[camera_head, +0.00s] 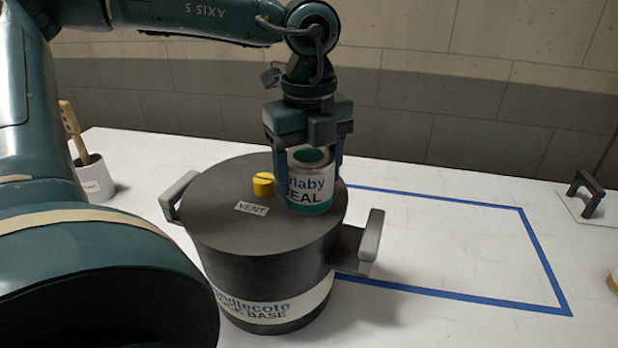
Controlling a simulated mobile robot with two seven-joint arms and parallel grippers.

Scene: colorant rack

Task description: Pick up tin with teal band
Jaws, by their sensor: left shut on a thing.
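The tin with the teal band (310,183) has a pale label with dark lettering ending in "EAL" and a teal band round its bottom. It is upright, in front of or over the right part of the dark pot's lid. I cannot tell whether its base touches the lid. My left gripper (305,155) comes down from above and is shut on the tin, with its fingers at either side of the upper part. My right gripper is not in view.
The dark pot (262,262) has a yellow knob (263,184), a "VENT" label and grey side handles. Blue tape (535,250) outlines a clear area on the white table (440,318). A white cup (94,180) with wooden tools stands left. A dark handle (585,193) sits far right.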

